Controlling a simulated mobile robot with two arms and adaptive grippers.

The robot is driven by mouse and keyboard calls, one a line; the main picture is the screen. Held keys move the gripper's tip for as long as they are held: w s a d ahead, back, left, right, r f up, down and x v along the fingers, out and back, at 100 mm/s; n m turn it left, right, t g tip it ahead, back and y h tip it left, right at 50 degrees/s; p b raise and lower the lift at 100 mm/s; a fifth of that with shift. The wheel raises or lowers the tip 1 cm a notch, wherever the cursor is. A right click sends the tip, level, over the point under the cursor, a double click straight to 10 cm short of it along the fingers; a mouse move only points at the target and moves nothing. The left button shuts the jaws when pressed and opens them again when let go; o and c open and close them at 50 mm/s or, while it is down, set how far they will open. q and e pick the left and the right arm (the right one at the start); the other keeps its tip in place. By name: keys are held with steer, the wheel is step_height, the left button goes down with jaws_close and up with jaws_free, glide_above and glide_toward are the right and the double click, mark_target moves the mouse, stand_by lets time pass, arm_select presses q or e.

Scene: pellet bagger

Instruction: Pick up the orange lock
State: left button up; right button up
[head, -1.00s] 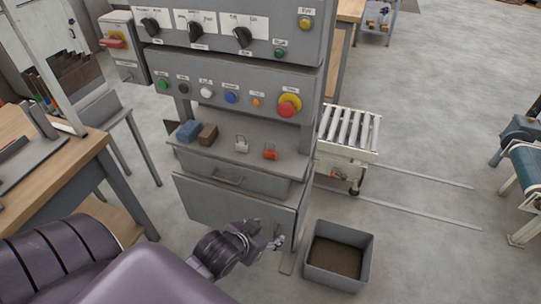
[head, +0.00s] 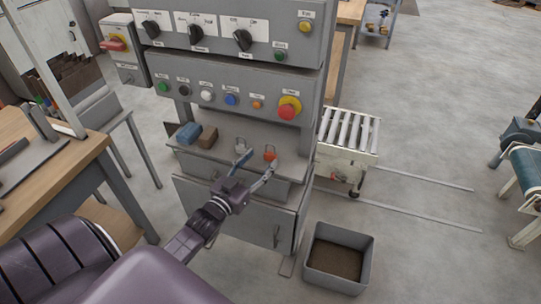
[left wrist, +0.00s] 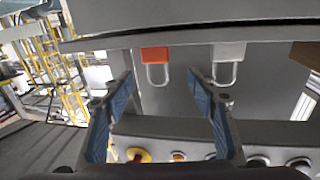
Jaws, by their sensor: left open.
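The orange lock (head: 270,154) lies on the machine's grey shelf, right of a pale grey lock (head: 241,147). My left gripper (head: 257,164) is open and empty at the shelf's front edge, its fingers pointing towards the locks. One fingertip is close to the orange lock in the head view; contact cannot be told. In the left wrist view the orange lock (left wrist: 155,54) shows ahead of the open fingers (left wrist: 162,88), with its shackle towards the gap between them. The pale grey lock (left wrist: 229,52) is ahead of the right-hand finger. My right gripper is not in view.
Blue (head: 188,133) and brown (head: 207,136) blocks lie at the shelf's left. A panel with buttons and a red emergency stop (head: 287,111) overhangs the shelf. A grey bin (head: 340,284) stands on the floor, and a roller conveyor (head: 348,134) stands to the right.

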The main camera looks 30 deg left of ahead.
mark_target(270, 154)
arm_select(q)
steer(key=w, duration=0.6)
steer(key=shift+d+f, duration=0.1)
steer(key=shift+f, duration=0.1)
steer(key=shift+s, duration=0.1)
steer(key=shift+r, duration=0.1)
steer(key=c, duration=1.3)
